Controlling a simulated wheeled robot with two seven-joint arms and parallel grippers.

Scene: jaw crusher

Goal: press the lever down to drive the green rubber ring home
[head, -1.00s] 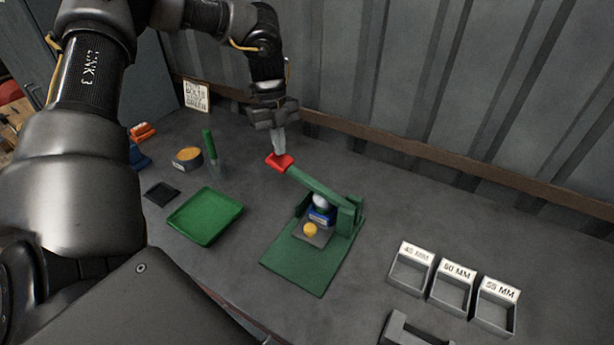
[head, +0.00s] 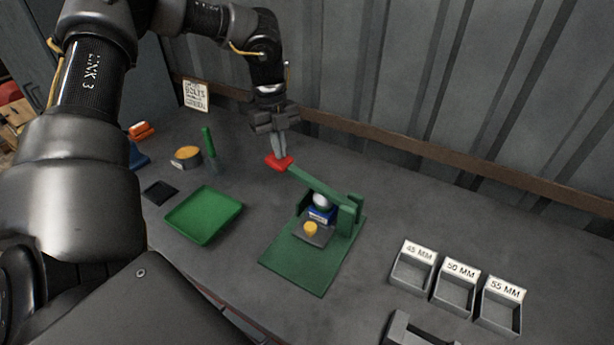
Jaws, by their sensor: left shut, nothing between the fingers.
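The press has a green base plate (head: 302,267) and a slanting green lever (head: 318,187) with a red handle (head: 279,163) at its raised left end. My left gripper (head: 279,153) is shut and empty, pointing down with its fingertips at the top of the red handle. I cannot tell whether they touch it. Under the lever, a pale round part (head: 321,202) sits over a blue block (head: 319,216). A yellow knob (head: 310,228) stands on a grey plate in front. I cannot make out the green rubber ring.
A green tray (head: 204,216) lies left of the press, with a small black tray (head: 159,193) beyond. A green-handled tool (head: 208,144) and a yellow-topped tin (head: 187,156) stand behind. Labelled bins (head: 455,292) are at the right. A corrugated wall (head: 430,90) closes the back.

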